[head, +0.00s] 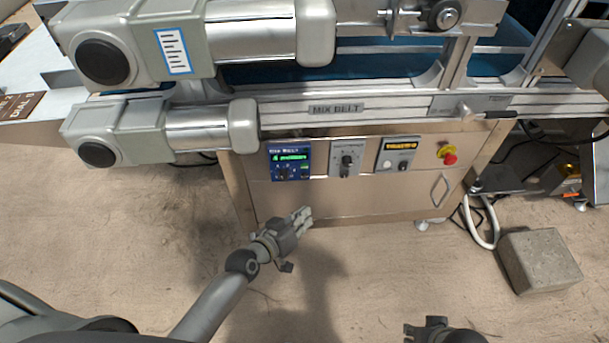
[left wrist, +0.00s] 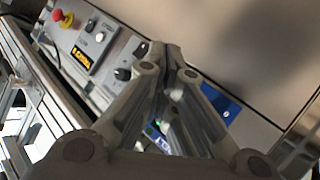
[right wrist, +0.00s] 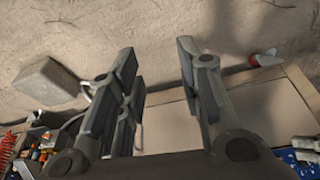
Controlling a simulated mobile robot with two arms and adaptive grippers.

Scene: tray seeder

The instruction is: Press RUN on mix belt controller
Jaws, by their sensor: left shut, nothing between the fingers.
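The mix belt controller (head: 290,161) is a blue panel with a lit green line and small buttons, on the left of the steel cabinet front below the MIX BELT label (head: 336,108). The RUN lettering is too small to read. In the left wrist view the blue panel (left wrist: 222,104) is partly hidden behind my fingers. My left gripper (head: 308,215) is shut and empty, in front of the cabinet and below the controller in the head view. My right gripper (right wrist: 157,52) is open and empty; it shows at the bottom edge of the head view, low over the floor.
Right of the controller are a grey switch panel (head: 346,158), a panel with a yellow display (head: 398,154) and a red emergency stop (head: 449,157). Conveyor motors (head: 115,135) overhang at upper left. A concrete block (head: 540,262) stands on the floor at right.

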